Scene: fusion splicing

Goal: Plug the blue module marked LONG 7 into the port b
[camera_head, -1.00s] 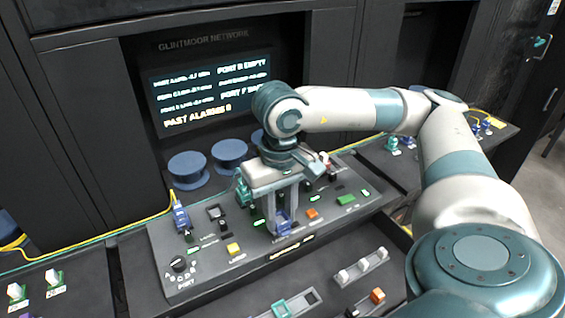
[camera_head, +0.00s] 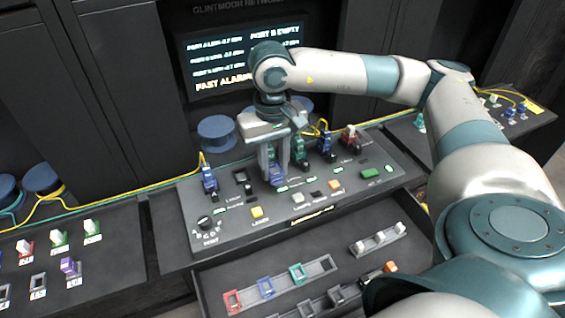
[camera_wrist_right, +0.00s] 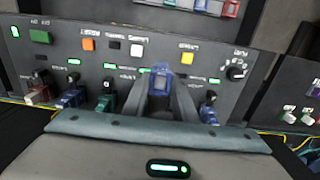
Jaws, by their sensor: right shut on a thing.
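My right gripper (camera_head: 274,160) points down over the sloped console and is shut on a blue module (camera_head: 277,177). The module's label is not readable. In the right wrist view the module (camera_wrist_right: 160,80) sits between the two fingertips. An empty dark socket (camera_head: 241,178), which appears to be port b, lies left of the gripper, between it and a blue plug (camera_head: 209,179) in the leftmost port. The screen (camera_head: 240,60) reads "PORT B EMPTY". The module is not over that socket; whether it touches the console is unclear. My left gripper is not in view.
Green (camera_head: 299,147), blue (camera_head: 327,142) and red-white (camera_head: 350,140) plugs stand close right of the gripper. A yellow button (camera_head: 257,212) and a rotary knob (camera_head: 205,222) are in front. A drawer (camera_head: 350,275) with coloured frames is open below. Yellow cables run behind.

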